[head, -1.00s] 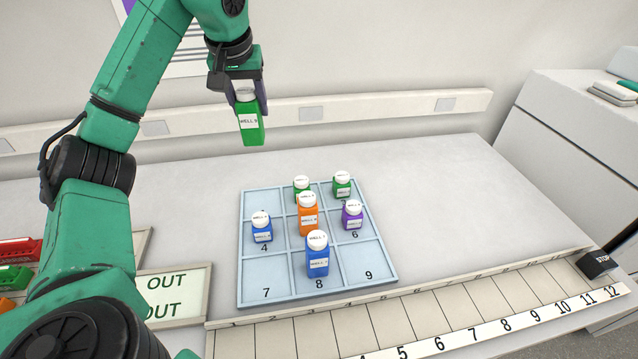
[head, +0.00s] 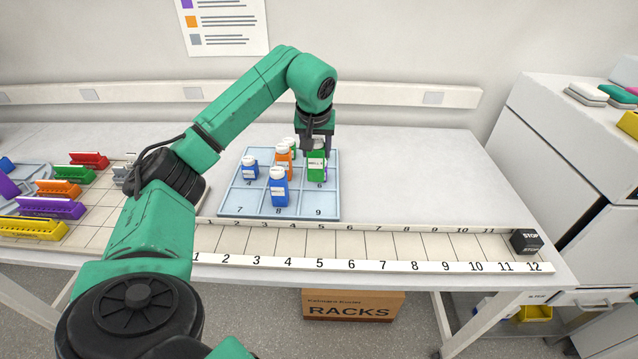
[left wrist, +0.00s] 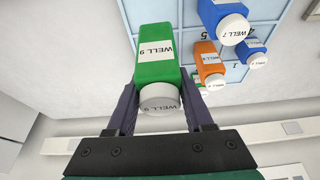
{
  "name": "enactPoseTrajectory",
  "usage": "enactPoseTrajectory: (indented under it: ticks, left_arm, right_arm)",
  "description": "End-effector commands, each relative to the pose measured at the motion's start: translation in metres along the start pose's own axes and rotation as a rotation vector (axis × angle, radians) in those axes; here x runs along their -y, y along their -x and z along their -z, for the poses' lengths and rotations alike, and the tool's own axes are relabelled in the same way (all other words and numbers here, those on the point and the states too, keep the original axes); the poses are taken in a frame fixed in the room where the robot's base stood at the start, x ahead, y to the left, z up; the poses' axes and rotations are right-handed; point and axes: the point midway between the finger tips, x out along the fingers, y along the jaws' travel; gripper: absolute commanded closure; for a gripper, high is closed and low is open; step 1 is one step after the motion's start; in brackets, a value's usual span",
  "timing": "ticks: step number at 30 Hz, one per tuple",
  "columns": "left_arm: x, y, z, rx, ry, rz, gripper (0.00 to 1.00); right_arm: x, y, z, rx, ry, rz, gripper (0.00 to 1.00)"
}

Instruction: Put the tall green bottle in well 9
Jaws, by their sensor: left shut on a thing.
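My left gripper (head: 316,148) is shut on the tall green bottle (head: 316,166), which has a white label and cap. In the left wrist view the green bottle (left wrist: 155,58) sits between the two fingers, its label reading WELL 9. In the head view the bottle appears in front of the cell marked 6 of the light blue tray (head: 240,207), and its height above the tray is hard to judge. Well 9 (head: 318,204), the tray's front right cell, looks empty. My right gripper is not in view.
A blue bottle (head: 279,188) stands in well 8, an orange bottle (head: 283,160) in the middle cell, another blue bottle (head: 250,169) in well 4. A green bottle (head: 289,144) stands behind. The purple bottle by 6 is mostly hidden. A numbered strip (head: 380,245) runs in front.

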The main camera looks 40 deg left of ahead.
Motion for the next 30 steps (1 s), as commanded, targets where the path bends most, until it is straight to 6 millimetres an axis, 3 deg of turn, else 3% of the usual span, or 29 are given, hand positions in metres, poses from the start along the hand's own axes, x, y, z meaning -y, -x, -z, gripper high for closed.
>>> enactPoseTrajectory:
  ticks: [3,12,23,24,26,30]
  left_arm:
    - [0.001,-0.031,-0.014,0.004,-0.002,0.003,1.0]
    - [-0.001,-0.078,-0.033,0.002,-0.001,0.001,1.0]
    - [-0.001,-0.085,-0.035,-0.002,-0.001,-0.002,1.0]
    - [-0.001,-0.086,-0.035,-0.002,-0.001,-0.002,0.44]
    - [-0.001,-0.085,-0.035,-0.002,0.0,-0.002,0.21]
    - [-0.001,-0.085,-0.035,-0.001,-0.001,-0.002,0.18]
  right_arm:
    - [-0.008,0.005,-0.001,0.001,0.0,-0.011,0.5]
    - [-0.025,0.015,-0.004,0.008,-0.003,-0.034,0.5]
    - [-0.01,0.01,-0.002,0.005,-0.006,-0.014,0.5]
    - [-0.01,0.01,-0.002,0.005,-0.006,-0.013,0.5]
    - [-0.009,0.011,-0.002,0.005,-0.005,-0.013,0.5]
    - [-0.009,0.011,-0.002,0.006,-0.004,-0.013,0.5]
